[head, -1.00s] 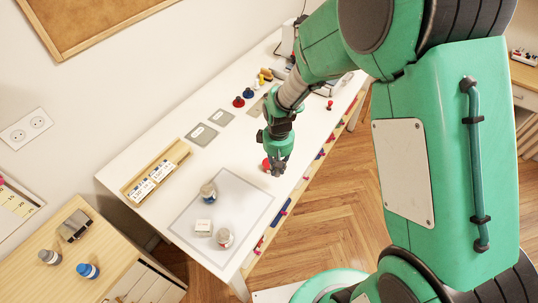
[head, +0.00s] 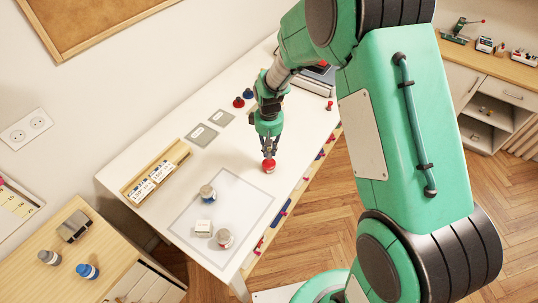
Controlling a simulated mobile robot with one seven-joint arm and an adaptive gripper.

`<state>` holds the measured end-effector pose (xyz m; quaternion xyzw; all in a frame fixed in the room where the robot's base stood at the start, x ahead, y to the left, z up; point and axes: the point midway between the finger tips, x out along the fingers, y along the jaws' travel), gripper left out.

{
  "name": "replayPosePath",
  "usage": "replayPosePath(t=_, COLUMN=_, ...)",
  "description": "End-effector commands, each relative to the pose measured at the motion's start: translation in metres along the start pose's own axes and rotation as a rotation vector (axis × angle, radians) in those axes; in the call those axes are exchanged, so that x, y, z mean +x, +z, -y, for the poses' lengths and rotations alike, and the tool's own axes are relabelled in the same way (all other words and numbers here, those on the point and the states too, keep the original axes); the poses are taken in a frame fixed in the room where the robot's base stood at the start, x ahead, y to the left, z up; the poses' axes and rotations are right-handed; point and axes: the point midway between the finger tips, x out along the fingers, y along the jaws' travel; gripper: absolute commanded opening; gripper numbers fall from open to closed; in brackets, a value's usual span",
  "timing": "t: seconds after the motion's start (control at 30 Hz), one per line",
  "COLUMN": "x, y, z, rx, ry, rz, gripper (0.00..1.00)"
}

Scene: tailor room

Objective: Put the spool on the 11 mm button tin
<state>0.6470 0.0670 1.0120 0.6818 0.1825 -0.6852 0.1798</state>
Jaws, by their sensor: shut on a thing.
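A small red spool (head: 269,168) is at the white table's right side, between my fingertips. My gripper (head: 268,154) points down and is shut on it; whether the spool touches the table is hard to tell. Two round containers that look like button tins stand on the pale mat: one with a blue band (head: 207,192) towards the back, one with a reddish mark (head: 225,238) towards the front. Their size labels are too small to read, so I cannot tell which is the 11 mm tin.
A wooden rack with white cards (head: 154,182) lies along the wall edge.

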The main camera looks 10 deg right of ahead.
Motion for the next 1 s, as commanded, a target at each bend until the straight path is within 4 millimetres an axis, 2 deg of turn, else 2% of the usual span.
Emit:
replayPosePath(t=0.17, x=0.007, y=0.001, z=0.0, rx=0.0, ry=-0.001, rz=0.002, gripper=0.05)
replayPosePath(t=0.43, x=0.033, y=0.0, z=0.0, rx=0.0, ry=0.0, rz=0.001, gripper=0.05)
replayPosePath(t=0.93, x=0.039, y=0.0, z=0.0, rx=0.0, ry=0.0, rz=0.0, gripper=0.05)
replayPosePath(t=0.97, x=0.038, y=0.0, z=0.0, rx=0.0, ry=0.0, rz=0.0, gripper=0.24)
replayPosePath(t=1.0, x=0.038, y=0.0, z=0.0, rx=0.0, ry=0.0, rz=0.0, gripper=0.32)
